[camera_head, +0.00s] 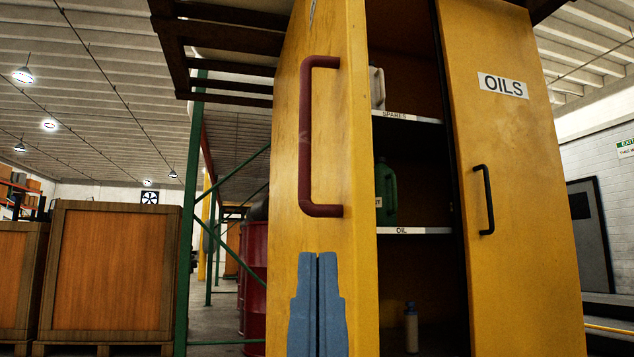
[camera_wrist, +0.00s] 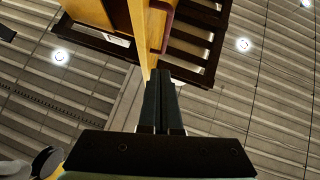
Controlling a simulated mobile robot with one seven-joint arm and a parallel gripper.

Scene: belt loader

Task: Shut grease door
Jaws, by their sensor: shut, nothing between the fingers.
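The open left door (camera_head: 285,170) of a yellow cabinet has a red handle (camera_head: 305,130) on its outer face. I take it as the grease door; only a sliver of label shows at its top. Its outer face is turned toward the left, and the cabinet inside shows to its right. My gripper (camera_head: 317,262) is shut and empty, low in front of this door and below the handle. In the wrist view the shut fingers (camera_wrist: 160,85) point toward the door's edge (camera_wrist: 147,45), with the red handle (camera_wrist: 168,28) beyond. I cannot tell whether they touch the door.
The right door (camera_head: 520,190), labelled OILS, is shut and has a black handle (camera_head: 484,200). Shelves inside hold a green jug (camera_head: 386,192) and a small bottle (camera_head: 411,328). Wooden crates (camera_head: 110,270) and red drums (camera_head: 255,270) stand to the left. A dark slatted frame (camera_head: 225,35) is overhead.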

